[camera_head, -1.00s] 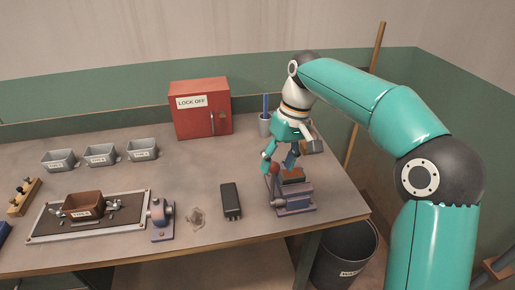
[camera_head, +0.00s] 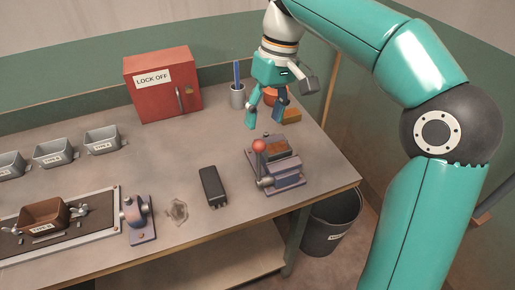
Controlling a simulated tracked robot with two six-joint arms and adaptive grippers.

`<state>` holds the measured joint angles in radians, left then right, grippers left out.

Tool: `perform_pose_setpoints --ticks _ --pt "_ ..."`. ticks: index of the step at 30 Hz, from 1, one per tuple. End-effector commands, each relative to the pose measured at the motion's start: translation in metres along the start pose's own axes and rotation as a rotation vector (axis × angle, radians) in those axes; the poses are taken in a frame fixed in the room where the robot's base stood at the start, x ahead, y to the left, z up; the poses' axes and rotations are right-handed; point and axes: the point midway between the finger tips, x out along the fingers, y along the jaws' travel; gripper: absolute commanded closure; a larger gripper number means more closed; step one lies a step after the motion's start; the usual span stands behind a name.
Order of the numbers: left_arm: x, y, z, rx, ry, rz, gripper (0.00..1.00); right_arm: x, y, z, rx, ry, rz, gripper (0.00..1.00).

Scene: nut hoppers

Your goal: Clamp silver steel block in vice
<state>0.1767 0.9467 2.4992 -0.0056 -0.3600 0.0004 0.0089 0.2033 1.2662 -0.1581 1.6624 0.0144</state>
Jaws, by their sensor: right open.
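The vice (camera_head: 286,180) stands near the right end of the bench, with a red ball on its upright lever (camera_head: 259,146). An orange-brown piece (camera_head: 277,149) shows at the top of the vice, behind its grey front jaw; I cannot tell if it is gripped. I cannot make out a silver steel block for certain. My right gripper (camera_head: 265,117) is open, fingers pointing down, with nothing seen between them. It is above and behind the vice in the picture, clear of it. My left gripper is not in view.
An orange-brown block (camera_head: 291,117) and an orange pot (camera_head: 271,97) are behind my right gripper. A pen cup (camera_head: 238,97), a red lock-off box (camera_head: 161,86), a black case (camera_head: 213,187) and a blue-grey fixture (camera_head: 137,219) are to the left. A bin (camera_head: 331,222) stands below the bench's right end.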

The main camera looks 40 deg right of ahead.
Motion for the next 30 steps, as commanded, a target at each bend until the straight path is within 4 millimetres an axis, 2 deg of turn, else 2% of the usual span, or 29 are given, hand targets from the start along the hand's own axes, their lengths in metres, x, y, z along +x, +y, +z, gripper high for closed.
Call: perform_pose_setpoints --ticks 1,6,12,18,25,30 --pt "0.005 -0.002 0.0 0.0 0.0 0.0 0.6 0.014 0.001 0.001 0.0 -0.004 0.0 0.43" --pt "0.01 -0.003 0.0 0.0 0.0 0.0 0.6 0.048 0.0 0.0 -0.001 -0.003 0.0 0.43" --pt "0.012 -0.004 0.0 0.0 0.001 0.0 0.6 0.073 0.0 0.0 -0.001 -0.002 0.0 0.43" --pt "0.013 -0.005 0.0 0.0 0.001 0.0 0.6 0.082 -0.001 -0.001 -0.001 0.0 0.0 0.43" --pt "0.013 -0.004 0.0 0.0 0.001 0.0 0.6 0.082 -0.001 -0.001 -0.001 0.0 0.0 0.43" --pt "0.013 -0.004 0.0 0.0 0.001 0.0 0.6 0.082 -0.001 -0.001 -0.002 0.0 0.0 0.7"
